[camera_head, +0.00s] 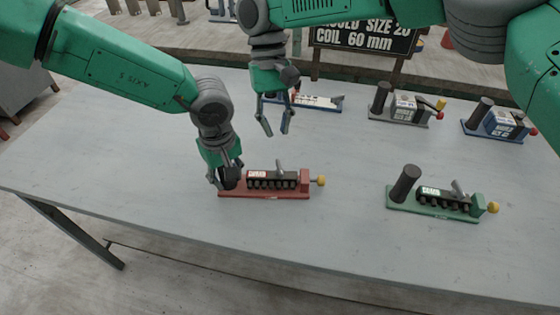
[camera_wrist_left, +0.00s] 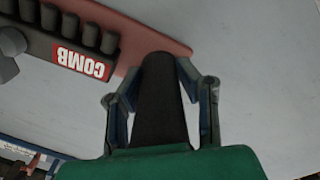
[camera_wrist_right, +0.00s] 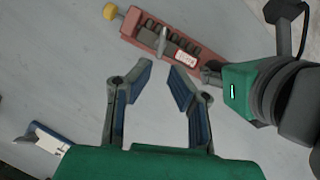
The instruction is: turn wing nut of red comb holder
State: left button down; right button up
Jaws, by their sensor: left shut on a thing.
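The red comb holder (camera_head: 265,193) lies on the table front, with a black toothed block labelled COMB, a grey upright piece (camera_head: 280,166) on top and a yellow knob (camera_head: 321,181) at its right end. I cannot tell which is the wing nut. My left gripper (camera_head: 226,180) is shut on the black post (camera_wrist_left: 160,105) at the holder's left end. My right gripper (camera_head: 276,130) is open and empty, pointing down behind the holder. In the right wrist view the red holder (camera_wrist_right: 190,58) lies beyond its open fingers, apart from them, grey piece (camera_wrist_right: 162,41) visible.
A green comb holder (camera_head: 430,207) stands to the right. A grey holder (camera_head: 400,115), a dark blue one (camera_head: 495,130) and a white-and-blue piece (camera_head: 318,102) stand farther back. A sign (camera_head: 365,38) stands behind. The table (camera_head: 130,150) is clear around the red holder.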

aim_at(280, 164)
jog(key=x, duration=0.9)
grip_shut()
